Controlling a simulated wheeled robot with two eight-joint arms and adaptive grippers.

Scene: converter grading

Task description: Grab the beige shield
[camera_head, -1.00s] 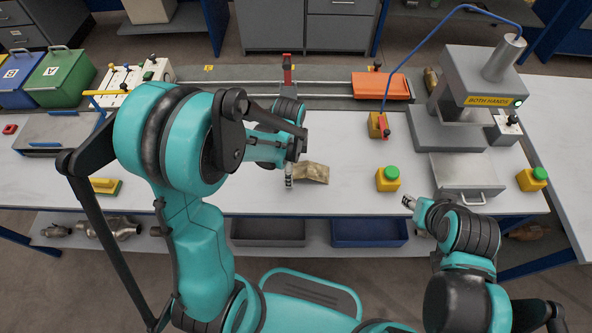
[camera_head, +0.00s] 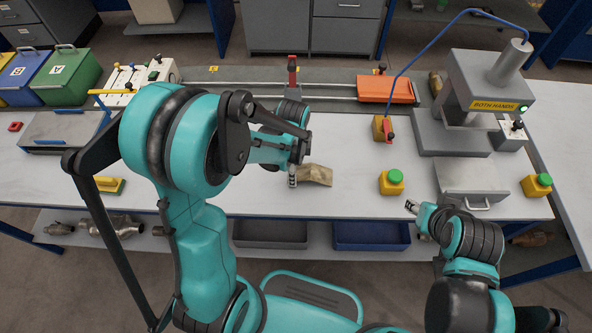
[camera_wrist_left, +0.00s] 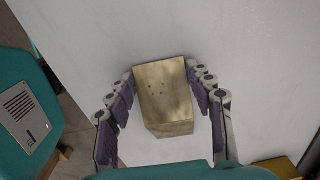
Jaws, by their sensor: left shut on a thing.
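The beige shield (camera_head: 316,175) is a tan, bent plate at the middle of the white table, near its front edge. My left gripper (camera_head: 296,177) is at the left end of the shield and partly hides it. In the left wrist view the shield (camera_wrist_left: 163,88) lies between the two fingers of my left gripper (camera_wrist_left: 165,100), which is shut on it. Small dark dots show on its face. My right gripper (camera_head: 412,206) is over the front edge of the table, right of the shield and apart from it; its fingers are too small to judge.
Green (camera_head: 65,75) and blue bins stand far left. A grey and a blue tray (camera_head: 371,236) sit below the table.

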